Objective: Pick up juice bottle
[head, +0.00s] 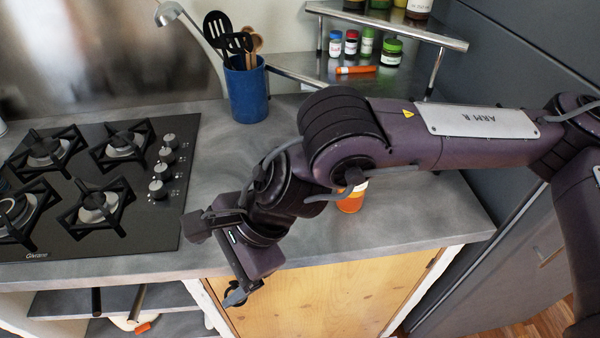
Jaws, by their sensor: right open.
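An orange bottle (351,200), which looks like the juice bottle, stands on the grey counter behind my right arm. Its upper part is mostly hidden by the arm. My right gripper (216,262) is open and empty at the counter's front edge, left of the bottle and apart from it. Its fingers point to the left and down. My left gripper is not in view.
A black gas hob (130,222) lies at the left. A blue utensil pot (246,92) stands at the back, beside a metal shelf (400,28) with several jars. A grey cabinet (520,60) bounds the right. Bare counter (400,222) lies right of the bottle.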

